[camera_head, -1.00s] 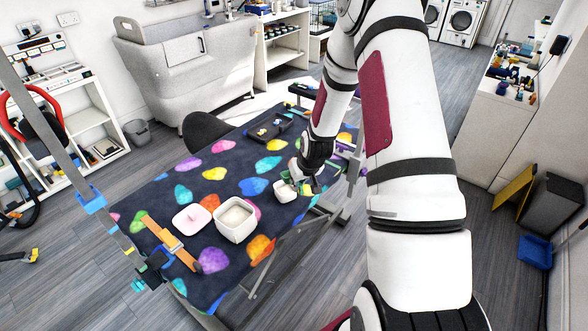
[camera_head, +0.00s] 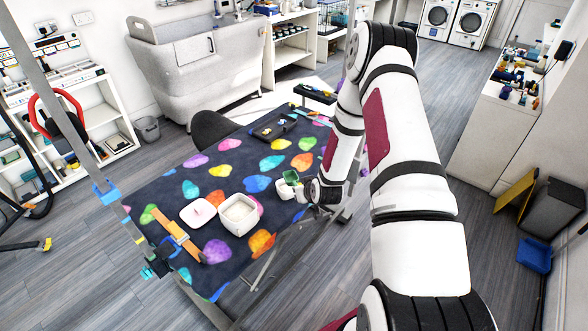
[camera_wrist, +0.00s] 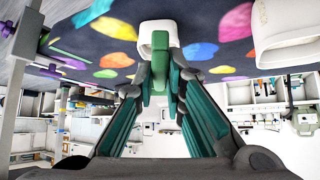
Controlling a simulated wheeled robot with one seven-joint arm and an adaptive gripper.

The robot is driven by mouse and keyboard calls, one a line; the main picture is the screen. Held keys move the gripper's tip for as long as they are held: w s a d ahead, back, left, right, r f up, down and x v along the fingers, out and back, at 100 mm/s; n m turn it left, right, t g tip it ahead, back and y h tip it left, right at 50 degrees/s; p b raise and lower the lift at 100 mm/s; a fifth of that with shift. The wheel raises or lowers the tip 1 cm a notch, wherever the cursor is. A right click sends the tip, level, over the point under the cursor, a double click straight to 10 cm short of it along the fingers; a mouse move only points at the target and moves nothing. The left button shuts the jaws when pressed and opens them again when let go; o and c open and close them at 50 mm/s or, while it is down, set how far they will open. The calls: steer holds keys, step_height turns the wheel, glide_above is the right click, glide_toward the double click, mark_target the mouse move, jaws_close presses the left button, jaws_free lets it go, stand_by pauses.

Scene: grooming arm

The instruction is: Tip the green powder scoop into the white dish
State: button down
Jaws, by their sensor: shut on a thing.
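The green scoop (camera_head: 291,176) is in my gripper (camera_head: 301,189). In the head view it shows at the far edge of the small white dish (camera_head: 284,191), tilted; I cannot tell whether it touches the dish. In the wrist view the scoop's green handle (camera_wrist: 156,82) sits between the two fingertips (camera_wrist: 155,92), which are shut on it. The white dish (camera_wrist: 158,32) shows just beyond the scoop there. Whether powder is in the scoop or the dish is too small or hidden to tell.
A white open tub (camera_head: 238,229) with pale contents stands on the patterned table mat (camera_head: 160,190), beside its pinkish-white lid (camera_head: 197,213). An orange strap (camera_head: 180,236) lies at the near left edge. A dark tray (camera_head: 272,128) sits at the far end.

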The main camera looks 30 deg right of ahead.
steer(key=shift+f, duration=0.15)
steer(key=s, duration=0.1)
steer(key=s+r+p, duration=0.1)
steer(key=s, duration=0.1)
steer(key=s+r+p, duration=0.1)
steer(key=s, duration=0.1)
steer(key=shift+a, duration=0.4)
steer(key=shift+w, duration=0.1)
